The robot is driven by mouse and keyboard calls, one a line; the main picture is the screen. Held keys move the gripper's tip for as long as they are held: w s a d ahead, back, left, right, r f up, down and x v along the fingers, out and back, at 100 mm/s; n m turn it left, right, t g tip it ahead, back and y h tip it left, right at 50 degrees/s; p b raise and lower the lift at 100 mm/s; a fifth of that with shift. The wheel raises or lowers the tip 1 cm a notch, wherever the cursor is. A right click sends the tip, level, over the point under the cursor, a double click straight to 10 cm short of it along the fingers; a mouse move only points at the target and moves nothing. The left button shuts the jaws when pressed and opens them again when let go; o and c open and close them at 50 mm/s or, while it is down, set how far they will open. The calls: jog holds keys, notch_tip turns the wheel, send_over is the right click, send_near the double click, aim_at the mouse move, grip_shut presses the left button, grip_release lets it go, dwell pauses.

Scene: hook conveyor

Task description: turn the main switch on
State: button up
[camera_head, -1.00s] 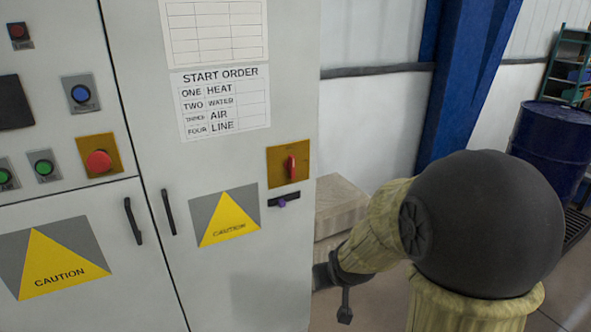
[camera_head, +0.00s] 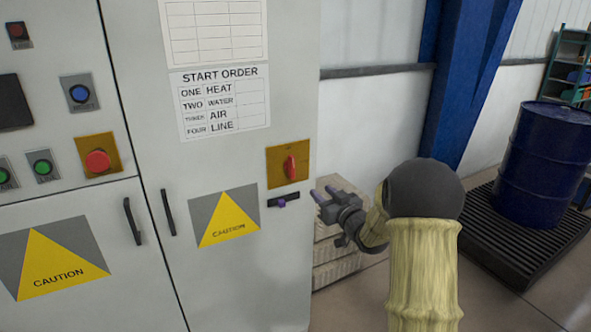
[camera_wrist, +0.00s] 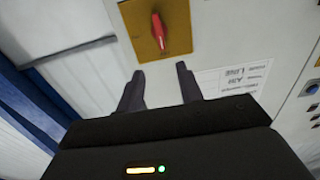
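The main switch is a red rotary handle (camera_head: 291,168) on a yellow-orange plate (camera_head: 275,168) at the right edge of the grey cabinet door. In the head view the handle stands roughly upright. The handle also shows in the wrist view (camera_wrist: 158,32), at the top, beyond the fingertips. My gripper (camera_head: 323,193) is to the right of the switch and slightly lower, apart from it. In the wrist view my gripper (camera_wrist: 160,72) has its two fingers spread with nothing between them.
A small black latch with a purple knob (camera_head: 282,203) sits just below the switch. The cabinet has black handles (camera_head: 168,212) and a red push button (camera_head: 97,160). Pale boxes (camera_head: 338,268) stand right of the cabinet. A blue drum (camera_head: 545,165) stands on a black pallet further right.

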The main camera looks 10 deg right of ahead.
aim_at(294, 166)
jog(key=p+x, duration=0.6)
jog(key=x, duration=1.1)
jog(key=shift+w, duration=0.2)
grip_shut()
